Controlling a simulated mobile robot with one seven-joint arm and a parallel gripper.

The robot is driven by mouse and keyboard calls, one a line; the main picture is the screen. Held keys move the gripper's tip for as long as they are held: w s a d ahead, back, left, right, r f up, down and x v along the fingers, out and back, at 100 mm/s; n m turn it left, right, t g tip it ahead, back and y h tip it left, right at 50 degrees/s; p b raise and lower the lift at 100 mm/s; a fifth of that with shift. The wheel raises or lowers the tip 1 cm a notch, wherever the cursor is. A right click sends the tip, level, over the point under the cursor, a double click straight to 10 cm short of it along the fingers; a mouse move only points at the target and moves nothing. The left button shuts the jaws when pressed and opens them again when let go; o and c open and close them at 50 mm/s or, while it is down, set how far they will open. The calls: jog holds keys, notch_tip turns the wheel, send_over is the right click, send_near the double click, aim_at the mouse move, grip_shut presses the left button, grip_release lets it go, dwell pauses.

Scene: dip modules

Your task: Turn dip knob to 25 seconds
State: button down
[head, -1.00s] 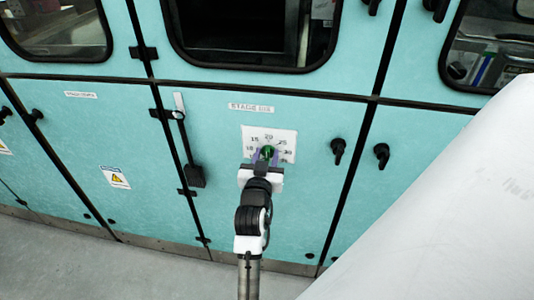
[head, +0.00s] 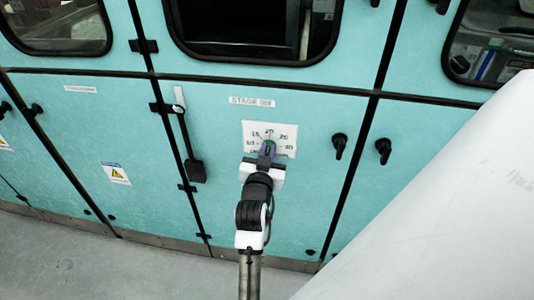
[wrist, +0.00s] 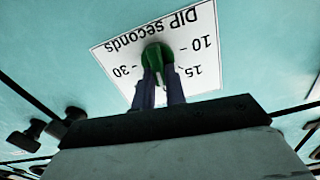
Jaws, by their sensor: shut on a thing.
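The green dip knob (head: 268,147) sits on the white dial plate (head: 287,150) on the teal cabinet door. Its plate reads "DIP seconds" in the wrist view (wrist: 112,58), where the lettering is upside down. In the head view, 15 is left of the knob, 20 above and 25 right; the 20 is partly hidden. My gripper (head: 267,154) is at the knob, its purple fingers on either side of it. The wrist view shows the fingers (wrist: 160,85) shut on the knob (wrist: 155,53). I cannot read the knob's pointed setting.
Two black handles (head: 339,144) and (head: 383,150) are right of the plate. A lever with a black box (head: 196,171) is on the left. A large white surface (head: 440,210) covers the lower right. Grey floor (head: 110,265) lies below the doors.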

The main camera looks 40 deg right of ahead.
jog(key=m+b, duration=0.1)
jog(key=m, duration=0.1)
jog(key=m+b, duration=0.1)
jog(key=m, duration=0.1)
jog(key=shift+s+d+f+b, duration=0.15)
jog(key=shift+f+b, duration=0.05)
jog(key=shift+b, duration=0.1)
jog(key=shift+s+m+b, duration=0.1)
jog(key=shift+m+b, duration=0.8)
jog(key=shift+m, duration=0.7)
jog(key=shift+d+r, duration=0.1)
jog(key=c, duration=1.4)
grip_release()
jog(key=shift+c, duration=0.2)
jog(key=shift+s, duration=0.1)
